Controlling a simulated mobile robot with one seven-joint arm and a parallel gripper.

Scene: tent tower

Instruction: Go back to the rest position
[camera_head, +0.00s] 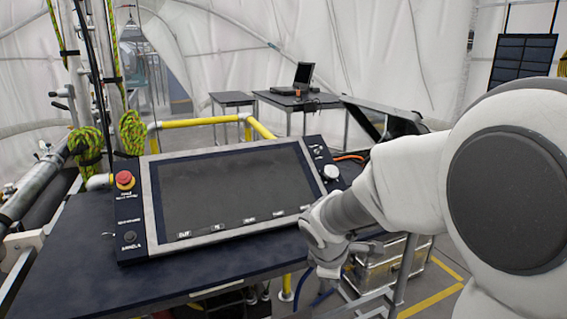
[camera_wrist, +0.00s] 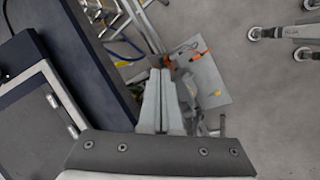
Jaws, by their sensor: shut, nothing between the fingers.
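My gripper (camera_head: 327,262) is at the right front of the control panel in the head view, pointing down beside the desk edge. It also shows in the wrist view (camera_wrist: 162,78), with its two fingers together and nothing between them. The control panel (camera_head: 235,185) has a dark screen, a red emergency button (camera_head: 124,180) at its left and a pale knob (camera_head: 331,172) at its right. It stands tilted on the dark desk (camera_head: 90,240). I cannot tell whether my gripper touches anything.
A metal case (camera_head: 385,268) stands on the floor right of the desk, by a metal frame. Yellow railing (camera_head: 195,122) runs behind the panel. A laptop (camera_head: 302,78) sits on a far table. Pipes with green rope (camera_head: 132,130) rise at the left. Open floor (camera_wrist: 270,100) shows in the wrist view.

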